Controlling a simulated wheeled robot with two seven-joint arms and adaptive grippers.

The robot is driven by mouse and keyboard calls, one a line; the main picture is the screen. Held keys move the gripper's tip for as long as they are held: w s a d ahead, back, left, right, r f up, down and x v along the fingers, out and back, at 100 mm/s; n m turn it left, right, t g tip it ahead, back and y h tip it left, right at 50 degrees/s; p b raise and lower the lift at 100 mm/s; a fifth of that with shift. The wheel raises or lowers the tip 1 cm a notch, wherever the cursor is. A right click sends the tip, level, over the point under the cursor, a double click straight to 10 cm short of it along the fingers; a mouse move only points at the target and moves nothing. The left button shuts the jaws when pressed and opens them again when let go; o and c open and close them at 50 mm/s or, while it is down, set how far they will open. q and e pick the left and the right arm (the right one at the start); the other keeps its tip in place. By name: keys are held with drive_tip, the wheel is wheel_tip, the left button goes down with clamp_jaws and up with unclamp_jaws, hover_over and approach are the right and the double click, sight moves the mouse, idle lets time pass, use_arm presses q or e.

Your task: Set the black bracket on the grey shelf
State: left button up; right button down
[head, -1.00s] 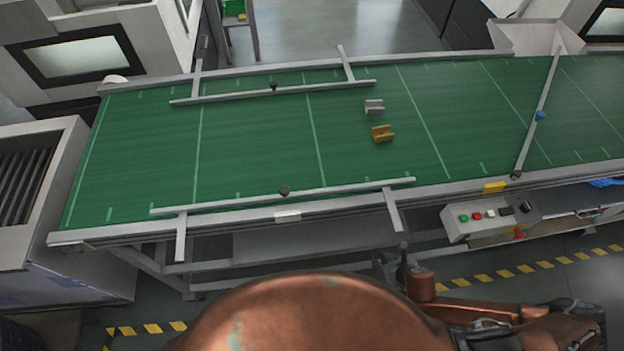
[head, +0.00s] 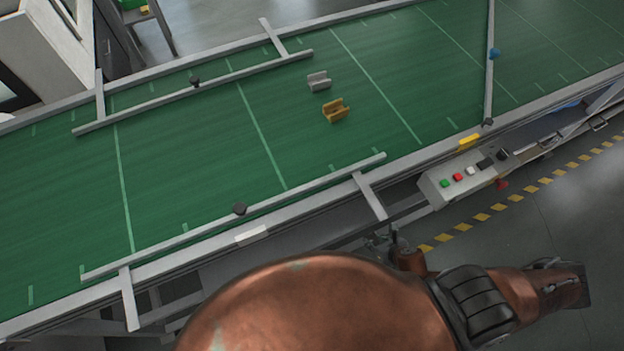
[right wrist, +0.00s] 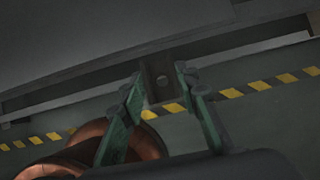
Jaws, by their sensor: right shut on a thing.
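The black bracket (right wrist: 162,78) is dark with a round hole and sits between the green-edged fingers of my right gripper (right wrist: 160,86) in the right wrist view. The fingers are shut on it from both sides. In the head view my right gripper (head: 382,240) is small and partly hidden, just off the near edge of the conveyor; I cannot make out the bracket there. My left gripper is out of view. I cannot identify a grey shelf in these views.
A green conveyor (head: 200,175) with metal guide rails crosses the head view. A grey bracket (head: 319,82) and an orange bracket (head: 336,110) sit on it. A control box (head: 465,177) is fixed to its near side. Floor is open at the lower right.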

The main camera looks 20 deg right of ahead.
drive_tip(key=shift+w+a+r, duration=0.1)
drive_tip(key=shift+w+r, duration=0.05)
drive_tip(key=shift+w, duration=0.05)
drive_tip(key=w, duration=0.5)
drive_tip(key=w+b, duration=0.1)
drive_tip(key=w, duration=0.5)
drive_tip(key=w+a+b, duration=0.1)
drive_tip(key=w, duration=0.5)
drive_tip(key=shift+w+f+b, duration=0.3)
drive_tip(key=shift+f+b, duration=0.05)
drive_tip(key=shift+f, duration=0.6)
drive_tip(key=shift+w+f+b, duration=0.25)
drive_tip(key=shift+f+b, duration=0.1)
drive_tip(key=shift+f, duration=0.55)
drive_tip(key=shift+r, duration=0.1)
drive_tip(key=c, duration=1.5)
unclamp_jaws()
drive_tip(key=shift+o, duration=0.2)
